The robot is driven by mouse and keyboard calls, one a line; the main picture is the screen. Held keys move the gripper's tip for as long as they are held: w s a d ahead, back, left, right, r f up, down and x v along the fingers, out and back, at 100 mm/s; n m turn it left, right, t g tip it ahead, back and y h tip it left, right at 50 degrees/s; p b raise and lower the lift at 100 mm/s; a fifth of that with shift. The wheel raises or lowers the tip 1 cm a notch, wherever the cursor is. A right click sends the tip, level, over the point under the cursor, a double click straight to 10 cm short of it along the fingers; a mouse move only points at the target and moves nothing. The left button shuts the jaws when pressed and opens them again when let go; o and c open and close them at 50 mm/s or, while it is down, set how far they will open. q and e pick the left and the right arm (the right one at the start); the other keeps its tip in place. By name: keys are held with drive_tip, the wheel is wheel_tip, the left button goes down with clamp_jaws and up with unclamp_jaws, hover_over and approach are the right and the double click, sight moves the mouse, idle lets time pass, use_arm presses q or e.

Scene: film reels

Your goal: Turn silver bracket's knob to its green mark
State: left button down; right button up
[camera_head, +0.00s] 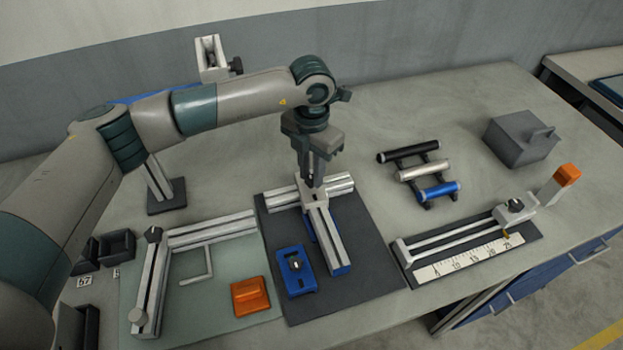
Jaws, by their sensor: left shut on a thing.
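A silver bracket (311,195) sits where two silver rails meet in a T on the dark mat (365,255). My left gripper (314,180) points straight down over this bracket, its fingers closed at the bracket's top. It is shut on a small part there, which looks like the bracket's knob; the fingers hide most of it. I cannot make out a green mark or which way the knob points. My right gripper is not in view.
An orange block (250,296) and railed frame (150,285) lie further left. Three handles (424,169), a ruler slide (470,256) and a grey box (521,138) stand right. The table behind the handles is clear.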

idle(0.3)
use_arm(q)
drive_tip(key=c, duration=1.5)
unclamp_jaws()
drive_tip(key=shift+r, duration=0.15)
